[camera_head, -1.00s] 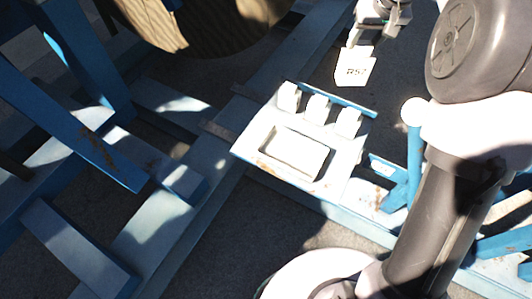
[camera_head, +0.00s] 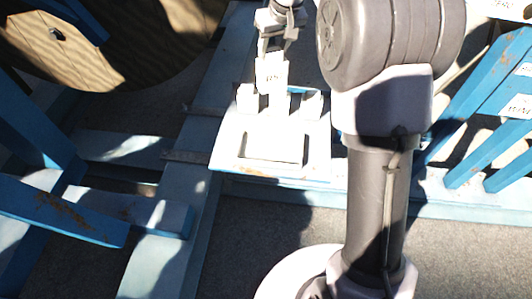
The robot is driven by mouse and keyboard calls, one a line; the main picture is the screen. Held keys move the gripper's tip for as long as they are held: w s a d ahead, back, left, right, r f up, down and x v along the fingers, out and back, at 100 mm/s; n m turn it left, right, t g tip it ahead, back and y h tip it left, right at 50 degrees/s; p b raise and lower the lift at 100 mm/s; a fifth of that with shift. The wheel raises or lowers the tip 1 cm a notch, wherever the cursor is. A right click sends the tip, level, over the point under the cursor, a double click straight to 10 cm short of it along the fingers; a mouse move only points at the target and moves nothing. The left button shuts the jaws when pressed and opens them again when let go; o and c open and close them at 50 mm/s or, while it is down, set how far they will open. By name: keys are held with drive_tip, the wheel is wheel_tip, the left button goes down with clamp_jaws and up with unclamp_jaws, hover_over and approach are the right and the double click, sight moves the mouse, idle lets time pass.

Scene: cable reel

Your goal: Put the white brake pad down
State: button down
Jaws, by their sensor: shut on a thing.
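In the picture the pad overlaps the back edge of a white tray (camera_head: 227,150), at the row of small white blocks (camera_head: 249,99). Its lower end lies close to the middle block; I cannot tell whether they touch. The tray has a rectangular recess (camera_head: 271,150) in its front part, which looks empty.
A large wooden cable reel (camera_head: 110,60) stands at the upper left. Blue beams (camera_head: 65,212) and a long pale blue rail (camera_head: 165,235) lie left of the tray. Blue slanted bars (camera_head: 490,90) stand at the right.

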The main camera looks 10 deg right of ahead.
drive_tip(key=shift+s+a+f, duration=0.15)
drive_tip(key=shift+a+f, duration=0.05)
drive_tip(key=shift+s+d+f, duration=0.1)
drive_tip(key=shift+f, duration=0.05)
drive_tip(key=shift+d+f+n, duration=0.4)
drive_tip(key=shift+d+f, duration=0.1)
drive_tip(key=shift+d, duration=0.1)
drive_tip(key=s+d+f+n+g+y+p, duration=0.1)
drive_tip(key=s+d+f+n+g+y, duration=0.1)
drive_tip(key=s+d+f+n, duration=0.65)
drive_tip(key=s+d+f+n+g+y, duration=0.1)
drive_tip(key=s+d+f+n+y, duration=0.3)
drive_tip(key=f, duration=0.7)
drive_tip(key=w+a+f+h+b, duration=0.1)
drive_tip(key=w+a+f+b, duration=0.1)
drive_tip(key=w+a, duration=0.2)
drive_tip(key=w+a+f+m+h+b, duration=0.1)
drive_tip(key=w+a+f+b, duration=0.1)
drive_tip(key=a, duration=0.7)
drive_tip(key=shift+w+a+f+b, duration=0.15)
drive_tip(key=shift+w+f+b, duration=0.35)
drive_tip(key=shift+w, duration=0.5)
drive_tip(key=c, duration=1.1)
unclamp_jaws()
drive_tip(key=shift+f, duration=0.1)
drive_tip(key=o, duration=0.4)
